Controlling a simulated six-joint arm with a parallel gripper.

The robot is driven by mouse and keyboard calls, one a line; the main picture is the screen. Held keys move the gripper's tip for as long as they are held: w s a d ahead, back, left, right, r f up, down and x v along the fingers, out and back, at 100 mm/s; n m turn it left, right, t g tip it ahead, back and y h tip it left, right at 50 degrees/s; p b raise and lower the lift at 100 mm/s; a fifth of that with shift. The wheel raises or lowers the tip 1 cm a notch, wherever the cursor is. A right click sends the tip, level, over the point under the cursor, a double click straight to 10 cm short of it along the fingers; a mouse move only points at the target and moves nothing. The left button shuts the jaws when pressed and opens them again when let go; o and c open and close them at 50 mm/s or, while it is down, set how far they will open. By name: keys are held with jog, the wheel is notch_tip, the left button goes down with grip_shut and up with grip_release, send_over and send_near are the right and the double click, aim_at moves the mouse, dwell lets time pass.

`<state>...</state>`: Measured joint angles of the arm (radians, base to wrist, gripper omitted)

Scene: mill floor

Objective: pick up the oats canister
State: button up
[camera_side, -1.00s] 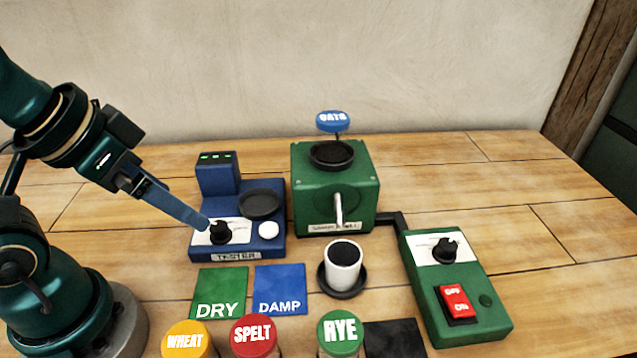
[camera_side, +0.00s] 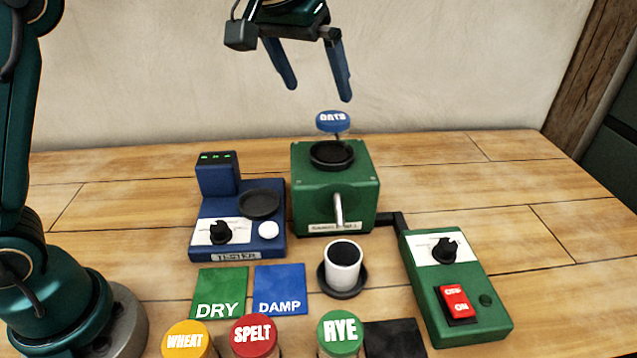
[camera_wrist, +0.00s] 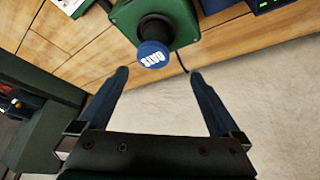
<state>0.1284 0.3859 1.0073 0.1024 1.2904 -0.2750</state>
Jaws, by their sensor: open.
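The blue round top marked OATS (camera_side: 333,121) shows just above and behind the green mill (camera_side: 307,180) in the side view. I cannot make out the canister's body beneath it. In the wrist view the same blue top (camera_wrist: 152,54) lies beside the mill's black hopper, just beyond my fingertips and between their lines. My gripper (camera_side: 318,93) is open and empty, above the back of the mill, with its fingers pointing down. Its two blue fingers also show in the wrist view (camera_wrist: 159,73), spread wide apart.
A blue tester (camera_side: 275,245) stands left of the mill, and a green switch box (camera_side: 480,325) to the right. A white cup (camera_side: 343,268) stands in front of the mill. Wheat (camera_side: 187,340), spelt (camera_side: 254,335) and rye (camera_side: 340,333) lids line the front. The back left table is clear.

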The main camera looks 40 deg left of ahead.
aim_at(331, 119)
jog(key=shift+g, duration=0.4)
jog(key=f, duration=0.1)
jog(key=w+f, duration=0.1)
jog(key=d+f, duration=0.1)
jog(key=f, duration=0.1)
jog(key=shift+w, duration=0.25)
jog(key=shift+x, duration=2.6)
jog(key=c, duration=1.5)
grip_shut()
jog(key=shift+r, duration=0.25)
